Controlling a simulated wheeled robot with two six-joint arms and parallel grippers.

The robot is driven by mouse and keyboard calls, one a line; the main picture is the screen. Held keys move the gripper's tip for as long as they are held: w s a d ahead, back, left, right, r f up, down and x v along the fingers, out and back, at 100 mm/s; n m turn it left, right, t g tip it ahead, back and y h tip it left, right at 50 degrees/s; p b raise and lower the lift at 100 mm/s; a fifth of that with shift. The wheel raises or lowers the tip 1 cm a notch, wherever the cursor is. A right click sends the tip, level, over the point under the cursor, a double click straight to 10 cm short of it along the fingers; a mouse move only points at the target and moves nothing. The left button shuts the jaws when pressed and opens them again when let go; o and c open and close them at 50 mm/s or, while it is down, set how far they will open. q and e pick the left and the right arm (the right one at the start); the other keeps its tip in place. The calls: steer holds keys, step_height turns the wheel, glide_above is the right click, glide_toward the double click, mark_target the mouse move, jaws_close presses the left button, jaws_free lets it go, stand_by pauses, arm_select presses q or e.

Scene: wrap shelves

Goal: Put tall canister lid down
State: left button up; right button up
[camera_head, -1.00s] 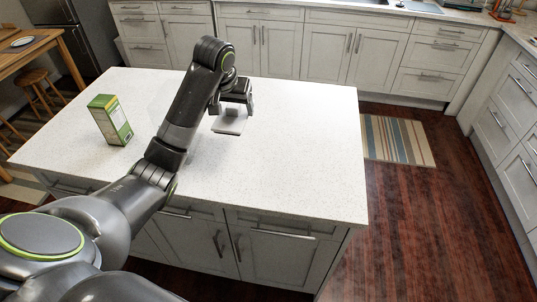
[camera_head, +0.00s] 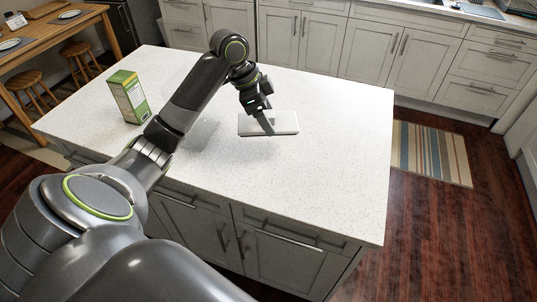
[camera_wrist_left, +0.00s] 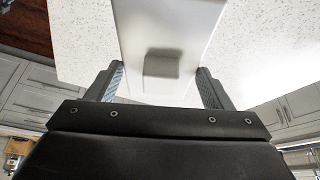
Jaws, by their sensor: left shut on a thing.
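The canister lid is a flat, pale rectangular plate (camera_head: 284,122) over the white island counter. It also shows in the left wrist view (camera_wrist_left: 158,25), with a small grey block-like knob (camera_wrist_left: 161,66) on its face. My left gripper (camera_head: 266,122) is shut on the lid. In the left wrist view its two fingers (camera_wrist_left: 160,88) are at opposite sides of the plate. I cannot tell whether the lid touches the counter. My right gripper is not in view.
A green and white carton (camera_head: 129,97) stands on the island counter (camera_head: 310,180) to the left of my left arm. The counter right of and in front of the lid is clear. A striped rug (camera_head: 430,152) lies on the floor beyond the right edge.

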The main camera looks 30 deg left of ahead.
mark_target(254, 122)
arm_select(q)
step_height(254, 122, down, 5)
steer(key=shift+s+f+p, duration=0.1)
steer(key=shift+f+p, duration=0.1)
steer(key=shift+p, duration=0.2)
steer(key=shift+f, duration=2.25)
steer(key=shift+f, duration=0.1)
steer(key=o, duration=1)
steer(key=shift+r, duration=0.35)
steer(key=b+v, duration=0.1)
steer(key=v, duration=1)
steer(key=shift+s+a+r, duration=0.1)
steer(key=shift+a+r, duration=0.05)
steer(key=shift+r, duration=0.15)
